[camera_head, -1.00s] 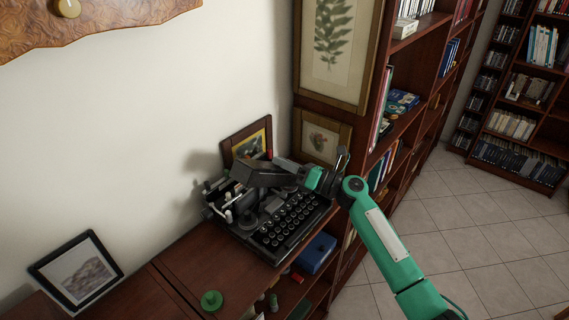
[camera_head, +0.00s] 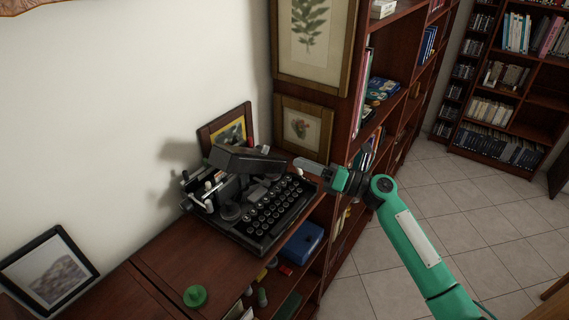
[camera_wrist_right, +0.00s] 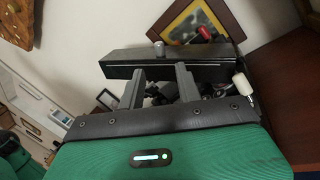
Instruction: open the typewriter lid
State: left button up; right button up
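The black typewriter (camera_head: 262,222) stands on the wooden cabinet top, its round keys facing front right. Its dark lid (camera_head: 246,160) is raised above the type mechanism and slightly tilted. In the right wrist view the lid (camera_wrist_right: 200,55) is a long dark bar just beyond the fingers. Whether a finger touches the lid is unclear. My left gripper is not in view.
Framed pictures stand behind the typewriter (camera_head: 228,130) and at the left (camera_head: 48,268). A green knob-like object (camera_head: 195,296) sits on the cabinet top (camera_head: 165,262). A tall bookcase (camera_head: 350,125) rises close behind my right arm. A blue box (camera_head: 302,243) lies below the keyboard.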

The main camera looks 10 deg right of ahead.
jog(key=shift+b+v, duration=0.3)
jog(key=shift+v, duration=1.1)
